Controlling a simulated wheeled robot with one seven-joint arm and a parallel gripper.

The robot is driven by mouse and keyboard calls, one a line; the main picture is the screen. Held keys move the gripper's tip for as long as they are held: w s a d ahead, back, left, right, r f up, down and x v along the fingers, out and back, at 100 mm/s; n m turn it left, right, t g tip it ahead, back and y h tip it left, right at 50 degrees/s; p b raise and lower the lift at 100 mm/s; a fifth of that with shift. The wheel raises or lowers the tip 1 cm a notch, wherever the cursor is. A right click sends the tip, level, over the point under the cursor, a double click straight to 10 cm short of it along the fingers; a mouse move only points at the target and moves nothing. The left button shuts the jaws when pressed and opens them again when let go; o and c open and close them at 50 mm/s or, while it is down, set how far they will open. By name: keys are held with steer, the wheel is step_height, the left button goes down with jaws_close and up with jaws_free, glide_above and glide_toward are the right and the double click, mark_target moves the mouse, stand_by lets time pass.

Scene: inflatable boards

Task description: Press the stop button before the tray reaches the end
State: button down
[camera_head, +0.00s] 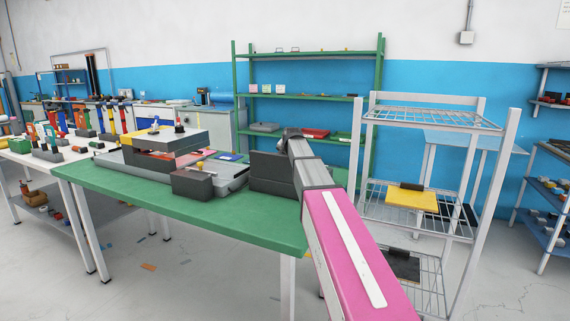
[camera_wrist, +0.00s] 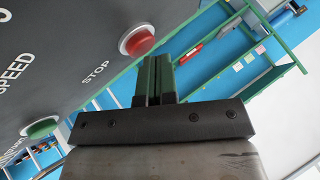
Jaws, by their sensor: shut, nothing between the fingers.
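In the wrist view a dark grey panel (camera_wrist: 62,60) fills the left side. A red button (camera_wrist: 137,40) sticks out of it, with the word STOP beside it. In the head view a dark box (camera_head: 270,174) stands on the green table (camera_head: 215,209) beside my arm's far end; button faces are not visible there. I cannot pick out the tray for certain.
On the green table are a grey conveyor-like base (camera_head: 235,179), a grey block stack (camera_head: 170,141) and a small dark box (camera_head: 192,184) with a yellow knob. A white wire rack (camera_head: 430,115) stands to the right, a green shelf (camera_head: 310,97) behind.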

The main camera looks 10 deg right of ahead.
steer(key=shift+s+f, duration=0.25)
steer(key=shift+f, duration=0.35)
steer(key=shift+s+f, duration=0.2)
steer(key=shift+s, duration=0.2)
stand_by(0.6)
steer(key=shift+r, duration=0.35)
steer(key=shift+w+r, duration=0.15)
steer(key=shift+r, duration=0.8)
steer(key=shift+w+r, duration=0.2)
steer(key=shift+r, duration=0.7)
steer(key=shift+w+r, duration=0.15)
steer(key=shift+r, duration=0.8)
steer(key=shift+d, duration=0.1)
